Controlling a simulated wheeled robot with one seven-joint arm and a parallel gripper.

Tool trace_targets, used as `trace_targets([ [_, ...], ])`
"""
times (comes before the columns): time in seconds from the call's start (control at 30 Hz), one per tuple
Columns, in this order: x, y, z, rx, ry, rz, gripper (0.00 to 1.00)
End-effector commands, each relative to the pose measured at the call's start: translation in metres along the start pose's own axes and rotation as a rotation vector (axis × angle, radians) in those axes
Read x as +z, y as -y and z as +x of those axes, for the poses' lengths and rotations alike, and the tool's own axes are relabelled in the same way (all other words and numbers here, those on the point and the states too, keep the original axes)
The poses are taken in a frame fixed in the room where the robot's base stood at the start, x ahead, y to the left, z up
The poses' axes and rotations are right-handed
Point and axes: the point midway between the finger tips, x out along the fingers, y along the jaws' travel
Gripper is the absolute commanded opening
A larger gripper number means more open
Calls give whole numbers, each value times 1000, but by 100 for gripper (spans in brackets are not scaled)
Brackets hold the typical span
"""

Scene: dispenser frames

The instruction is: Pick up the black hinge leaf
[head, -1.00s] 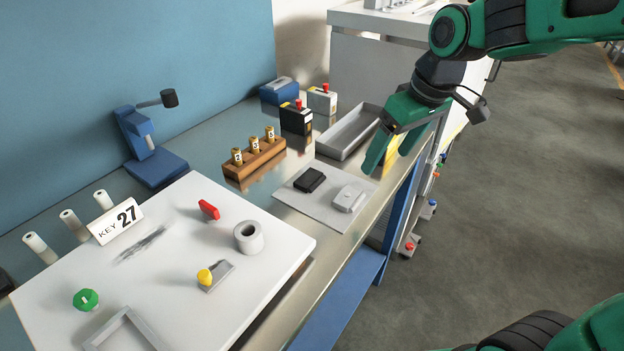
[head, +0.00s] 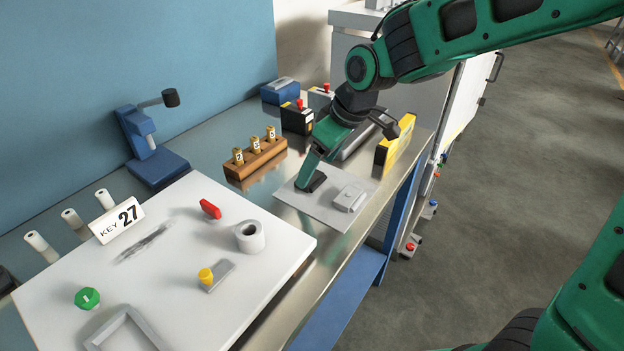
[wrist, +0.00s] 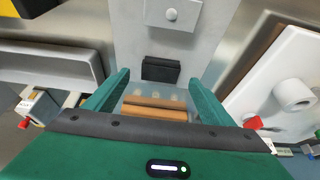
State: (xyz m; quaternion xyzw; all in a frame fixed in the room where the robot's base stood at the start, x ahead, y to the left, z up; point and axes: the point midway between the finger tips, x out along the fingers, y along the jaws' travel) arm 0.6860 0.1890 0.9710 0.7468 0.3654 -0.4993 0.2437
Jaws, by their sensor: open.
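The black hinge leaf (head: 319,182) lies on a light grey mat (head: 330,213) on the bench. A finger of my gripper (head: 306,183) covers part of it in the head view. In the wrist view the black hinge leaf (wrist: 160,70) sits centred ahead, between the lines of the two fingers. My gripper (wrist: 160,80) is open, with nothing held between the fingers. It is just over or beside the leaf; I cannot tell whether it touches.
A wooden block (head: 256,160) with brass cylinders stands to the left. A grey tray (head: 357,136) and a yellow item (head: 396,147) are behind. A white board (head: 150,290) holds several parts in front.

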Motion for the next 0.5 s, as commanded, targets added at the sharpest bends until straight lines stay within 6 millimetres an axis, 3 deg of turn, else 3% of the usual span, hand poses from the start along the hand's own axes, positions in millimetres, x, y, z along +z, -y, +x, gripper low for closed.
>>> trace_targets([
  [0.2,-1,1,29,0,3,2,77],
  [0.5,-1,0,34,1,0,2,77],
])
